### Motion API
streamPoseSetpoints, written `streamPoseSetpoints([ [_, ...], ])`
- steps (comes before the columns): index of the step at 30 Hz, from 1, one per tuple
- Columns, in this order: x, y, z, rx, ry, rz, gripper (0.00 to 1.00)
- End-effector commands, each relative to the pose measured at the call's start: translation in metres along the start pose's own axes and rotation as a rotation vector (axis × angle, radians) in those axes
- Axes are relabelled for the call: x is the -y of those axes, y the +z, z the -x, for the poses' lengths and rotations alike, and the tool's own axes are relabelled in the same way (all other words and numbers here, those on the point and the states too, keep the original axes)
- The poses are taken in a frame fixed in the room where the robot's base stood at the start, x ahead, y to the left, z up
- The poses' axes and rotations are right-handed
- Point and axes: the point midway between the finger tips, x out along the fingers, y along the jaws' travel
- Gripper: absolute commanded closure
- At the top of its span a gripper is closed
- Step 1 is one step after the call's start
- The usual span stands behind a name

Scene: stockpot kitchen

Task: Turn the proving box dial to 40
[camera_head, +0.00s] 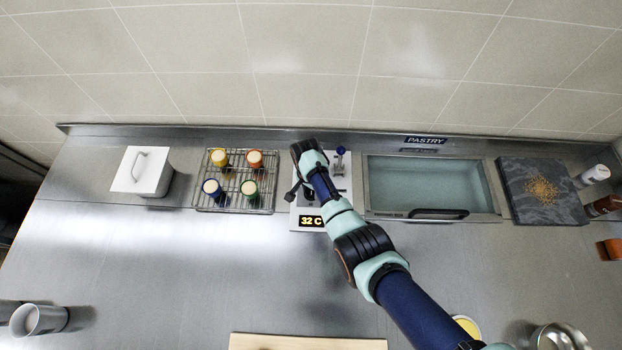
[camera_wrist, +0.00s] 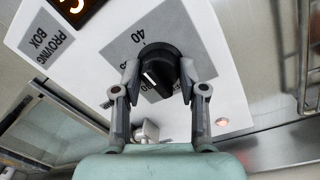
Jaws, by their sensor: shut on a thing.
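The proving box panel (camera_head: 308,212) is white, and its display (camera_head: 311,221) reads 32 C. In the wrist view, the panel carries a "PROVING BOX" label (camera_wrist: 48,40) and a black round dial (camera_wrist: 160,62) with a white pointer mark. The "40" mark (camera_wrist: 138,36) is on a grey scale plate above and left of the dial. My gripper (camera_wrist: 158,76) is shut on the dial, one finger at each side. The pointer is not lined up clearly with 40. My arm hides most of the dial in the head view; the fingers hide part of the scale.
A blue-knobbed lever (camera_head: 340,151) stands beside my wrist on the panel. A rack (camera_head: 236,204) with several colored cups is at left, near a white lidded box (camera_head: 143,172). A glass-lidded pastry case (camera_head: 430,185) is at right. The counter in front is mostly clear.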

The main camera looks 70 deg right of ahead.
Motion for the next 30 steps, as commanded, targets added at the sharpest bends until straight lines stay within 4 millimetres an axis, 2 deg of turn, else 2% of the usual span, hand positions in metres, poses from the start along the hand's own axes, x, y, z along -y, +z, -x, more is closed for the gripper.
streamPoseSetpoints([
  [18, 0.0001, -0.0002, 0.0003, 0.003, 0.0, -0.046, 0.93],
  [19, 0.0001, -0.0002, 0.0003, 0.003, 0.0, -0.046, 0.57],
  [21, 0.0001, -0.0002, 0.0002, 0.003, 0.0, -0.046, 0.45],
  [24, 0.0001, -0.0002, 0.0002, 0.003, 0.0, -0.045, 0.33],
  [30, 0.0, -0.0001, 0.0, 0.003, 0.0, -0.044, 0.33],
])
